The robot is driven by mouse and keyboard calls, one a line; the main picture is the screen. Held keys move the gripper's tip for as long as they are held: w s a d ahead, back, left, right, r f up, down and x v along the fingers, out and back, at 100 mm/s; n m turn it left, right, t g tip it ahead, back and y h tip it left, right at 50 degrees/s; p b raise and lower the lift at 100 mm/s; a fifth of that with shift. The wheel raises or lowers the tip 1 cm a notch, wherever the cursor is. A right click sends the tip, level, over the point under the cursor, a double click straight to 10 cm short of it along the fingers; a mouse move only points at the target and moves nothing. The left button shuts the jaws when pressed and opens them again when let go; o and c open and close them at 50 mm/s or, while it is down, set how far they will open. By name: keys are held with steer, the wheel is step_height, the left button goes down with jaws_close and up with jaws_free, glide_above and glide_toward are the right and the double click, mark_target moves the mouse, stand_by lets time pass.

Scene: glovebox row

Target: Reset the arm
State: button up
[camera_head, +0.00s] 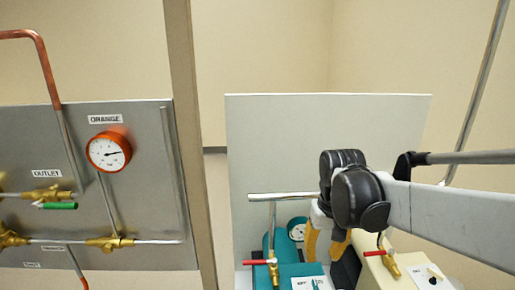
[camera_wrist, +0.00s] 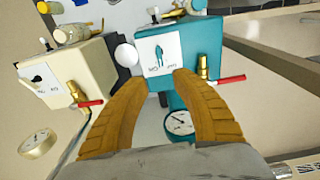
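My gripper (camera_wrist: 160,80) shows in the wrist view as two ribbed yellow-brown fingers. They stand apart with nothing held between them. Their tips overlap the lower part of a teal box (camera_wrist: 193,50) with a white label; I cannot tell whether they touch it. In the head view my gripper (camera_head: 326,242) is low and right of centre, in front of the grey panel. My arm's black joint hides part of it.
A cream box (camera_wrist: 68,75) with a red-handled valve (camera_wrist: 90,103) stands beside the teal box. Another red-handled valve (camera_wrist: 230,79) and a dial gauge (camera_wrist: 180,122) are near the fingers. In the head view, a metal panel (camera_head: 85,130) carries an orange gauge (camera_head: 108,152) and pipes.

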steer(key=s+r+t+b, duration=0.1)
steer(key=s+r+t, duration=0.15)
steer(key=s, duration=0.45)
steer(key=g+p, duration=0.3)
steer(key=p, duration=0.3)
glide_toward(315, 282)
step_height(315, 282, down, 10)
steer(key=b, duration=0.3)
steer(key=shift+w+b, duration=0.1)
steer(key=shift+b, duration=0.2)
jaws_close()
